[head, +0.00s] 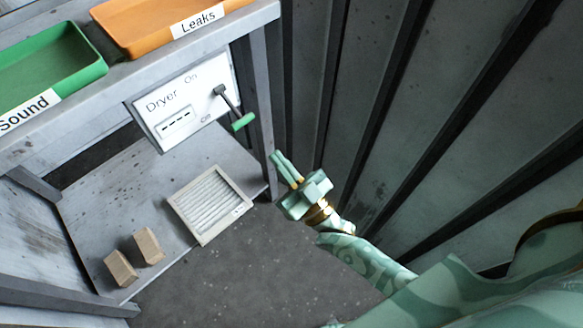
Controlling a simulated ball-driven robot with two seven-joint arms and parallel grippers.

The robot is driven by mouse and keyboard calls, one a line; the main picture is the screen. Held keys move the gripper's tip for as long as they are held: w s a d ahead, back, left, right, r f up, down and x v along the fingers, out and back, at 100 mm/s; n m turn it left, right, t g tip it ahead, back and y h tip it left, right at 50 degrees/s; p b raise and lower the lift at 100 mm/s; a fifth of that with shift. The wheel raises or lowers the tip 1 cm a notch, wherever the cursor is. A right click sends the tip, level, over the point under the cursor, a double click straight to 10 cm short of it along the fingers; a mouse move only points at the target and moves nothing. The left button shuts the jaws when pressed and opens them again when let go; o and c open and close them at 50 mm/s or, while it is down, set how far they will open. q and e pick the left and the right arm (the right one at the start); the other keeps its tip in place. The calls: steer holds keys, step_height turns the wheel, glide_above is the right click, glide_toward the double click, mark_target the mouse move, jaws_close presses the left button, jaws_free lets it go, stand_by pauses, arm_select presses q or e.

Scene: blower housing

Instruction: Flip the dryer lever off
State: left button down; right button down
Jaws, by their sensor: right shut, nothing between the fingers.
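The white dryer panel (165,118) is fixed under the front edge of the bench and reads "Dryer", with "On" at the top and "Off" lower down. Its lever (232,106) is a dark rod with a green handle (243,122), pointing down and to the right, with the handle near the "Off" side. A small display on the panel shows dashes. My right gripper (278,157) is shut and empty, a little below and right of the green handle, apart from it in the picture. My left gripper is not in view.
A green tray marked "Sound" (88,78) and an orange tray marked "Leaks" (125,45) stand on the bench top. A pleated filter (209,204) and two tan blocks (148,246) lie on the lower shelf. A ribbed dark wall (375,100) stands to the right.

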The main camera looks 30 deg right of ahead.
steer(key=shift+f+v, duration=0.25)
steer(key=shift+v, duration=1.4)
steer(key=shift+w+a, duration=0.1)
steer(key=shift+w, duration=0.1)
